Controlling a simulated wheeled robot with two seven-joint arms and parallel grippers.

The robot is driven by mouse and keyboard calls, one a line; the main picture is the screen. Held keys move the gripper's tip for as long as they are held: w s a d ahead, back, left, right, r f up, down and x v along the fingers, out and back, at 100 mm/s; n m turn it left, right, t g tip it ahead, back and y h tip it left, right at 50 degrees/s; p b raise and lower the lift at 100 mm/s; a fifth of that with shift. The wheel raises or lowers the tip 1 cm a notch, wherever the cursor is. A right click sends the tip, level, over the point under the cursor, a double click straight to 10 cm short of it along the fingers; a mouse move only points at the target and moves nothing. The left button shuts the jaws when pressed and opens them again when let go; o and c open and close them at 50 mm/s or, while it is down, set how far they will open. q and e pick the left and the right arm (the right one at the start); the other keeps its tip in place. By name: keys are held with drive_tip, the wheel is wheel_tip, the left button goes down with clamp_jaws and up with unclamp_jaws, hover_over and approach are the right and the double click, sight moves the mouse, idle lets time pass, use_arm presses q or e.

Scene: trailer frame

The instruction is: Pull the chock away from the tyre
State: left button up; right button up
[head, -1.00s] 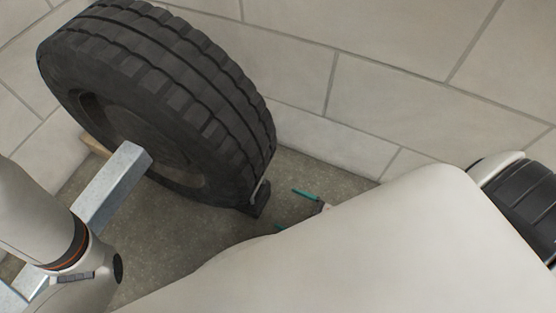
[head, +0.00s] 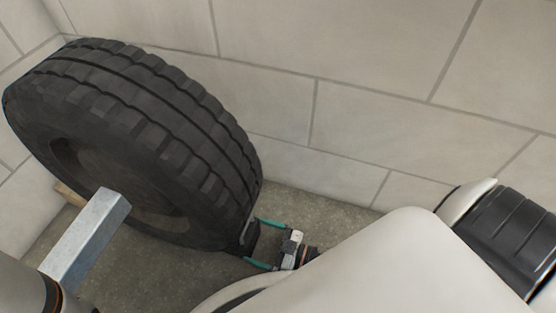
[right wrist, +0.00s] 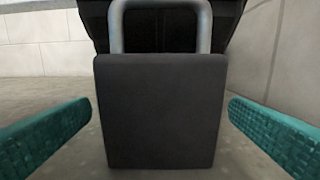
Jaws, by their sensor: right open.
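The big black tyre (head: 150,120) stands on the floor near the block wall, at left in the head view. The chock (head: 246,244) is a dark block with a grey metal handle, against the tyre's right foot. In the right wrist view the chock (right wrist: 160,115) fills the middle, its handle (right wrist: 160,8) rising above its top edge, with the tyre behind. My right gripper (head: 256,243) is open, its two teal fingers around the chock's near end in the head view. In the right wrist view gaps show between the chock and both fingers. My left gripper is out of view.
A grey metal beam (head: 88,232) runs to the tyre's hub at left. A pale block wall (head: 350,100) closes the back. A wooden piece (head: 70,194) lies behind the beam's end. Bare concrete floor (head: 325,210) lies between the chock and the wall.

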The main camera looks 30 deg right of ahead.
drive_tip(key=shift+b+x, duration=0.75)
drive_tip(key=shift+x, duration=1.8)
drive_tip(key=shift+c, duration=0.6)
drive_tip(key=c, duration=1.4)
drive_tip(key=shift+o, duration=0.2)
drive_tip(key=shift+s+d, duration=0.1)
